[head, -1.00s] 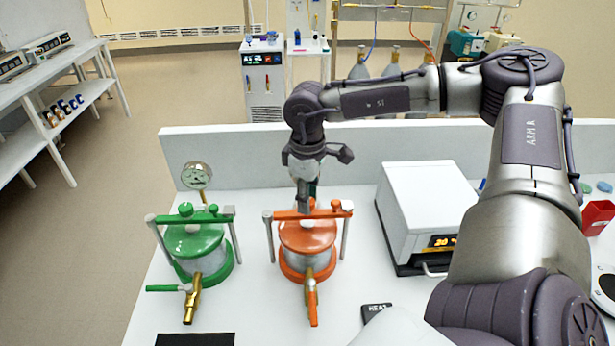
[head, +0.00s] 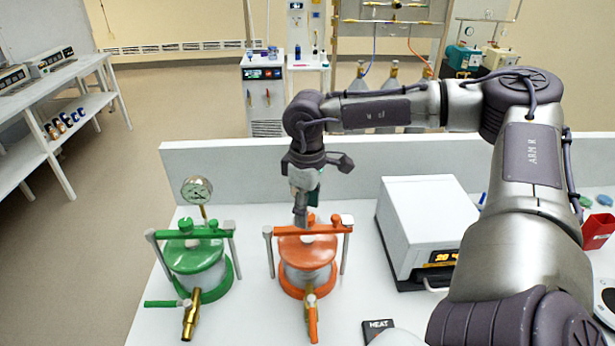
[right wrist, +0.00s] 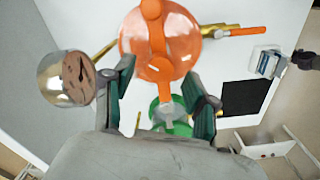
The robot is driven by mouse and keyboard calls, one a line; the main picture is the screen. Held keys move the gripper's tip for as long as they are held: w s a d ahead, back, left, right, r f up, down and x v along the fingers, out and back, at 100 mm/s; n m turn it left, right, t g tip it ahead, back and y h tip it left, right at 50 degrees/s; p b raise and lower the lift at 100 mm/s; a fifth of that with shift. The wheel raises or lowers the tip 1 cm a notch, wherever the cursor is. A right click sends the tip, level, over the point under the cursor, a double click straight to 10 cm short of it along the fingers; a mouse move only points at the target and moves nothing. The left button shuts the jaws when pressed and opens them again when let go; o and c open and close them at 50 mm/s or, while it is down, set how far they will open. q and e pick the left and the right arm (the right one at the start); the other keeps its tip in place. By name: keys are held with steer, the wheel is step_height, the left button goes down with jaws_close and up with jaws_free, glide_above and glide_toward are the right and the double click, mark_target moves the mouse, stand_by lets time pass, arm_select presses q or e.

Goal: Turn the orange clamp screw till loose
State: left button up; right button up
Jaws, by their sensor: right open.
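The orange pot (head: 291,288) stands on the white bench, with an orange clamp bar (head: 322,228) across its lid. In the head view my right gripper (head: 301,218) points down over the middle of the bar and hides the clamp screw there. In the right wrist view the orange pot (right wrist: 187,33) lies ahead of my right gripper (right wrist: 158,98). Its two fingers are spread. A round orange knob (right wrist: 160,68), seemingly the clamp screw, shows between and beyond them; I cannot tell whether they touch it. My left gripper is not in view.
A green pot (head: 193,258) with a dial gauge (head: 197,190) stands close on the left. A white box with a lit display (head: 428,225) stands on the right. Brass valves (head: 190,315) stick out in front of both pots. A low wall (head: 230,158) runs behind.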

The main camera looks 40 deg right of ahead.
step_height(320, 180, up, 10)
steer(key=shift+r, duration=0.25)
